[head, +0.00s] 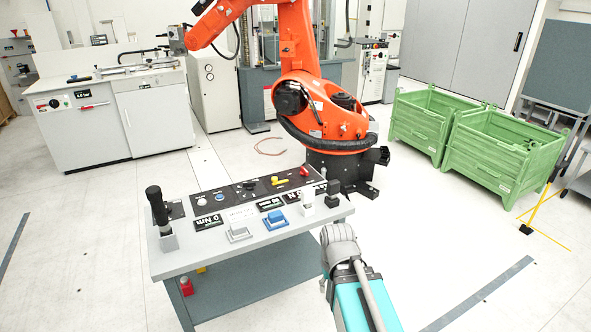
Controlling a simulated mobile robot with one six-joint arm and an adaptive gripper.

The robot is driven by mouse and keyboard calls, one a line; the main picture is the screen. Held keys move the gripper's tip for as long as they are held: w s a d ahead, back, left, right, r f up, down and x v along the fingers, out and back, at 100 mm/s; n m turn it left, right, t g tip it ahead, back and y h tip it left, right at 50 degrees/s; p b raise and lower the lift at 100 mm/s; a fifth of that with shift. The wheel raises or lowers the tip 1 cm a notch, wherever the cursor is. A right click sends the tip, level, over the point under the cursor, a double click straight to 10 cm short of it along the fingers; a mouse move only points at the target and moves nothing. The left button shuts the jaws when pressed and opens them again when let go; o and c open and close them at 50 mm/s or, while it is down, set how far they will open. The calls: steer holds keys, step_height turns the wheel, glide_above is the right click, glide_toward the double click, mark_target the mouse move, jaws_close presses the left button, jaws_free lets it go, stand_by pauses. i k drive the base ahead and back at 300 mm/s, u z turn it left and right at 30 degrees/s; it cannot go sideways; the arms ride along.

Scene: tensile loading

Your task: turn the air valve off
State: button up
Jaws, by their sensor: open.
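A dark control panel (236,194) lies along the back of a grey bench. A yellow handle (278,181) on it looks like the air valve, lying roughly crosswise; its label is too small to read. A red handle (304,171) sits to its right. I cannot tell for certain which of these is the air valve. My teal and grey arm reaches up from the bottom, in front of the bench's right front corner. The fingers of my gripper do not show, and nothing of mine is seen touching the panel.
The grey bench (166,262) carries a black upright handle (156,205), a blue block (275,219), and several labels and small holders. A large orange robot (314,110) stands just behind it. Green crates (420,125) stand at the right. The floor left and right of the bench is clear.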

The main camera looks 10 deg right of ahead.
mark_target(303, 172)
steer(key=u, duration=0.05)
steer(key=i, duration=0.35)
steer(key=z, duration=0.15)
steer(key=k, duration=0.65)
steer(key=z, duration=0.35)
steer(key=i, duration=1.55)
steer(key=u, duration=0.55)
